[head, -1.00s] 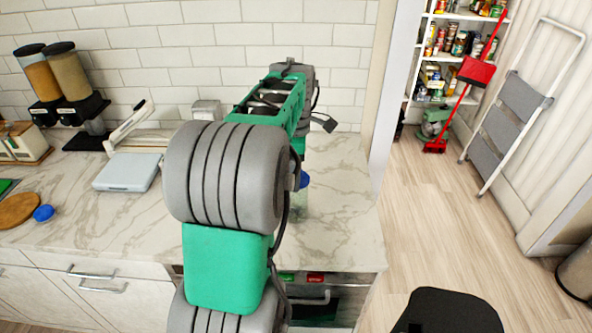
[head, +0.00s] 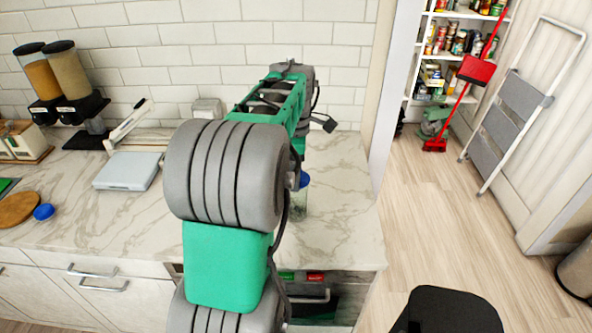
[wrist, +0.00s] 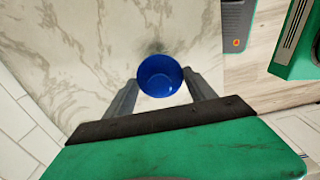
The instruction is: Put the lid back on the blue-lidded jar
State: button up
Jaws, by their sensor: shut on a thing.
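My gripper (wrist: 162,80) is shut on the blue lid (wrist: 159,76), with one finger on each side of it in the wrist view. In the head view the blue lid (head: 304,180) shows just right of my arm, above the clear glass jar (head: 299,206). The jar stands on the marble counter near its right end and is partly hidden by my arm. The lid appears right at the top of the jar; I cannot tell whether it is seated. The gripper fingers are hidden in the head view.
A small round blue object (head: 44,212) lies beside a wooden board (head: 18,210) at the left. A grey flat scale-like device (head: 128,171) stands left of my arm. The tiled wall (head: 340,60) closes off the counter's back. Counter right of the jar is clear.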

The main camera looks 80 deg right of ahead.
dwell(0.4)
jog(key=o, duration=1.6)
jog(key=shift+o, duration=0.2)
jog(key=shift+r+p, duration=2.85)
jog(key=shift+r, duration=0.7)
jog(key=shift+c, duration=0.2)
grip_shut()
